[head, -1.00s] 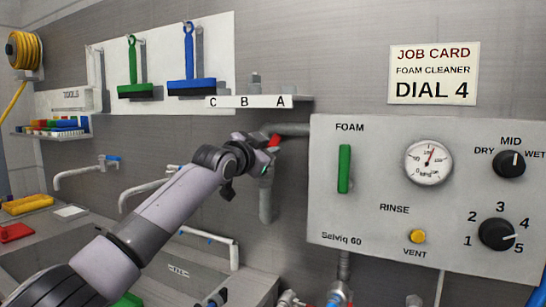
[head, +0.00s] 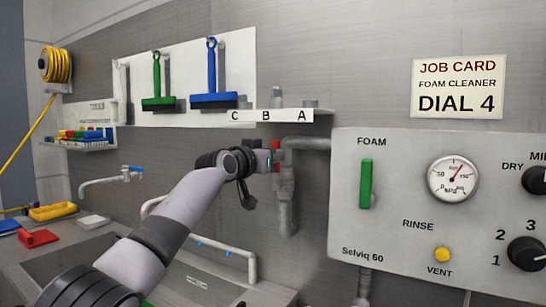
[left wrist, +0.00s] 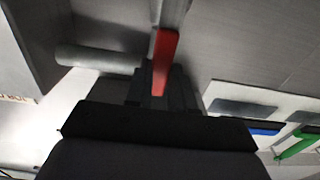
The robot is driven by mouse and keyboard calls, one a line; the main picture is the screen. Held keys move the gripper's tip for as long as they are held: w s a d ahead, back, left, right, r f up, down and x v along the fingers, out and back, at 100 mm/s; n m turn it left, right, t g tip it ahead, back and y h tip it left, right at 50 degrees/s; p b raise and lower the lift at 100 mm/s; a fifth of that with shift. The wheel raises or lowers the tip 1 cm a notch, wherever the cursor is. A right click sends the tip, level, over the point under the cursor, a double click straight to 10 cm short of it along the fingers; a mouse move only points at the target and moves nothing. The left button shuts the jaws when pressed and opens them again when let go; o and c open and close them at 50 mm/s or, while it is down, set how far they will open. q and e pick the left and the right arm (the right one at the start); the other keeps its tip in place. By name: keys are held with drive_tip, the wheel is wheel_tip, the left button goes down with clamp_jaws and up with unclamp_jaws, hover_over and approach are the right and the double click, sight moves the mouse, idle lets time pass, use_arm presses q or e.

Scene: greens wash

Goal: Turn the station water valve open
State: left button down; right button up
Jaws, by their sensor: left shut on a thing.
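The station water valve has a red lever (head: 276,178) on the grey elbow pipe (head: 287,205) left of the foam panel. My left gripper (head: 271,162) is at the lever and shut on it, hiding part of it. In the head view the visible red runs about upright, along the pipe's vertical part. In the left wrist view the red lever (left wrist: 164,55) runs in between the dark fingers (left wrist: 155,85). My right gripper is not in view.
The foam panel (head: 395,235) with green handle, gauge and knobs stands close right of the pipe. A shelf (head: 285,116) marked C, B, A is just above my gripper. Green (head: 157,85) and blue (head: 212,80) squeegees hang above left. The sink (head: 75,250) lies below.

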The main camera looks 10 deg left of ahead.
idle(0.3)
use_arm(q)
drive_tip(key=c, duration=1)
unclamp_jaws()
drive_tip(key=shift+a, duration=0.1)
drive_tip(key=shift+o, duration=0.2)
drive_tip(key=b+v, duration=0.5)
drive_tip(key=v, duration=0.2)
